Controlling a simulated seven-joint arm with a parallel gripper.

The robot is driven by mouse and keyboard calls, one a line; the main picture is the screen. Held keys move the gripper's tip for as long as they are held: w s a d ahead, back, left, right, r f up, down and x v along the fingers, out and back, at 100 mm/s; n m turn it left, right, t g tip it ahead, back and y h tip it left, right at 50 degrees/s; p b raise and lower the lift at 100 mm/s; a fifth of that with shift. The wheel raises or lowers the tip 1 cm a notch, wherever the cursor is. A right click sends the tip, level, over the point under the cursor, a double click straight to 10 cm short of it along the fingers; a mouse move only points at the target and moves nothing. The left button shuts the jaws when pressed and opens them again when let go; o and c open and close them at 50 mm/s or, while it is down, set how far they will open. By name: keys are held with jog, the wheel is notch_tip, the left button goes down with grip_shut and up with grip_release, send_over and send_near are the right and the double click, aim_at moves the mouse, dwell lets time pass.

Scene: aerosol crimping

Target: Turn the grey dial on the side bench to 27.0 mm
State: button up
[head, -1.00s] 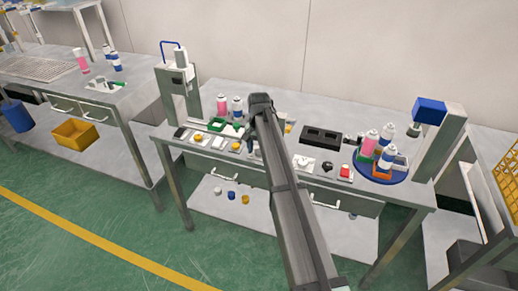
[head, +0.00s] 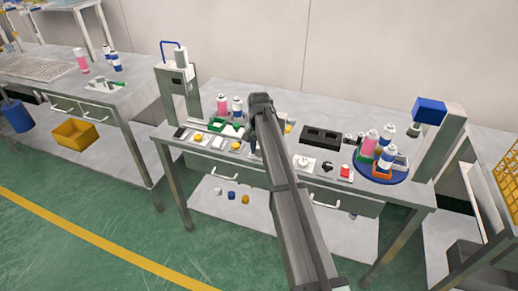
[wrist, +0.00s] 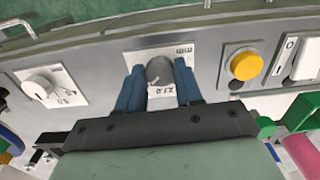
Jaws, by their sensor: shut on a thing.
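The grey dial (wrist: 160,71) sits on a white printed plate (wrist: 136,57) in the wrist view. A small light mark shows near its lower left edge. The small figures on the plate are too blurred to read surely. My gripper (wrist: 159,80) has its two blue fingers on either side of the dial, shut on it. In the head view my arm hides the dial and most of my gripper.
In the wrist view, a yellow button (wrist: 246,65) and a white rocker switch (wrist: 304,58) are right of the dial, and a white knob (wrist: 40,86) is left. In the head view, bottles stand on a blue turntable (head: 400,179) at the bench's right.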

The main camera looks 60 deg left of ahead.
jog(key=n, duration=0.4)
jog(key=shift+n, duration=0.4)
jog(key=shift+w+n, duration=0.1)
jog(key=shift+n, duration=2.2)
jog(key=o, duration=1)
jog(key=shift+o, duration=0.2)
notch_tip(320, 180, up, 14)
jog(key=shift+f, duration=0.1)
